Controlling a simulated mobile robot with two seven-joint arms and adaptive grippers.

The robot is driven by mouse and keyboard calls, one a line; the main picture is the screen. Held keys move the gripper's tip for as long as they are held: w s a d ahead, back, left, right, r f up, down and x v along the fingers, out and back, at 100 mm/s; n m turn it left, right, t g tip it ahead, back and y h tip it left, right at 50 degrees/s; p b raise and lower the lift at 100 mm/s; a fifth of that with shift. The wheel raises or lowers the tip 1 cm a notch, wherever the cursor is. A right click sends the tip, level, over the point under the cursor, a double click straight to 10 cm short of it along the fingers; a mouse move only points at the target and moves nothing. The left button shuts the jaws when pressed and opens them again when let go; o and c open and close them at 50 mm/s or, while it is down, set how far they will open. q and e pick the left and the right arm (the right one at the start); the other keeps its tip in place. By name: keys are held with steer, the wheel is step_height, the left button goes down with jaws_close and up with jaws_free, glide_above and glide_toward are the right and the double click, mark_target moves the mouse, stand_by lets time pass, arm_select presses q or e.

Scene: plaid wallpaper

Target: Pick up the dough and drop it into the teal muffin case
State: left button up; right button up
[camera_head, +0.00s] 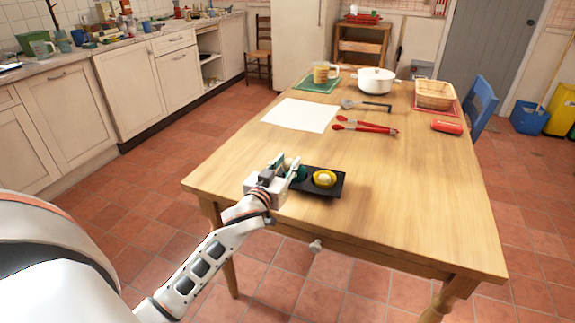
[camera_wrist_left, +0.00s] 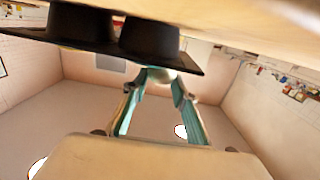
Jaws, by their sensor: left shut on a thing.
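A black muffin tray (camera_head: 334,191) lies near the front left edge of the wooden table. A yellow muffin case (camera_head: 316,181) in it holds a pale dough ball (camera_head: 324,178). A teal muffin case (camera_head: 300,173) sits to its left, partly hidden by my gripper. My left gripper (camera_head: 284,165) is at the tray's left end, shut on a pale piece of dough. In the left wrist view this dough (camera_wrist_left: 162,76) shows between the teal finger pads, close to the black tray (camera_wrist_left: 92,38). I cannot tell whether it touches the tray. My right gripper is not in view.
Behind the tray lie a white sheet (camera_head: 298,115), red-handled tongs (camera_head: 366,126) and a ladle (camera_head: 366,105). The table right of the tray is clear.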

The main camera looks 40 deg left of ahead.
arm_select(q)
step_height(320, 180, up, 6)
steer(key=shift+f+p, duration=0.1)
steer(key=shift+p, duration=0.9)
step_height(320, 180, up, 5)
steer(key=p, duration=0.2)
step_height(320, 180, up, 9)
steer(key=p, duration=0.3)
glide_above(287, 163)
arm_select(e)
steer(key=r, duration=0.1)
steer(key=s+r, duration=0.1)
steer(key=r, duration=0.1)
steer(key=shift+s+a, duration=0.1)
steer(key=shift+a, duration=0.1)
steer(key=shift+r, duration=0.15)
